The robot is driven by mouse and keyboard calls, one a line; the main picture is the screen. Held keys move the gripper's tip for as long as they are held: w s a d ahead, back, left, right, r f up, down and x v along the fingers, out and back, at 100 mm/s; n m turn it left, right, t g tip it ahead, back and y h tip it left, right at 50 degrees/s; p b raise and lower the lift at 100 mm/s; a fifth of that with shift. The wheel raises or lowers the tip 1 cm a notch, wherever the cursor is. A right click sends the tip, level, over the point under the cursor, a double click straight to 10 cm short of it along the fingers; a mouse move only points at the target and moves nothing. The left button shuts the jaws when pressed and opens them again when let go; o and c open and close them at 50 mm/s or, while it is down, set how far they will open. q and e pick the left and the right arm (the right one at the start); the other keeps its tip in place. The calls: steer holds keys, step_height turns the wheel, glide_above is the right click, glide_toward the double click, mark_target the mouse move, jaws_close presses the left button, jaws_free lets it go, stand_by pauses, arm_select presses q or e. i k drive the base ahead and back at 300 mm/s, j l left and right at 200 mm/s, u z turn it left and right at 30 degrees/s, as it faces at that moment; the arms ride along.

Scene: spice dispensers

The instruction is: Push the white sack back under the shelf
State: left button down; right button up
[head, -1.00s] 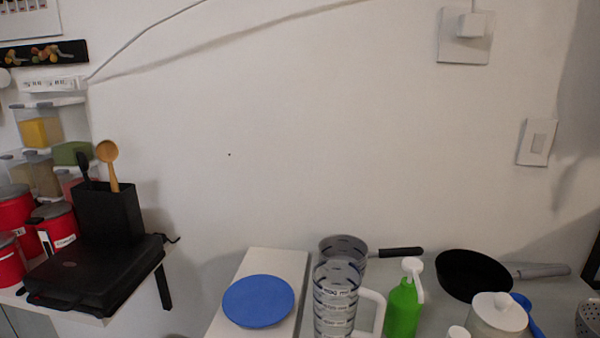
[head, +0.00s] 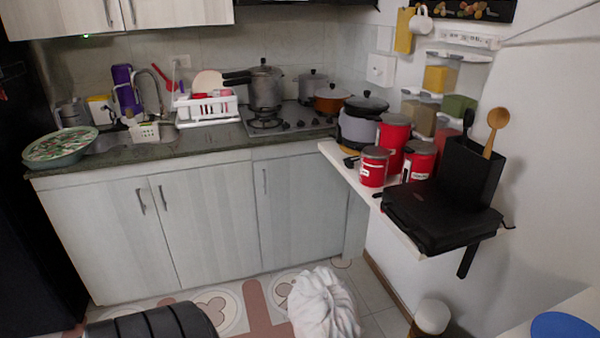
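The white sack (head: 324,306) is a crumpled, gathered cloth bundle on the floor at the bottom middle of the head view. The bottom frame edge cuts off its lower part. The shelf (head: 341,166) is a white board on the right wall, with its near end further right. The sack is on the floor to the left of the shelf, in the open and not beneath it. Neither gripper shows in the head view.
Red canisters (head: 374,167), a black grill (head: 440,216) and a black utensil holder (head: 470,171) stand on the shelf. A white-topped container (head: 432,316) is low by the wall. Cabinets (head: 205,220) line the back. Patterned floor surrounds the sack.

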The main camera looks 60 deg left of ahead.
mark_target(321, 304)
steer(key=k+j+u, duration=0.1)
steer(key=u, duration=1.3)
steer(key=k+j, duration=0.05)
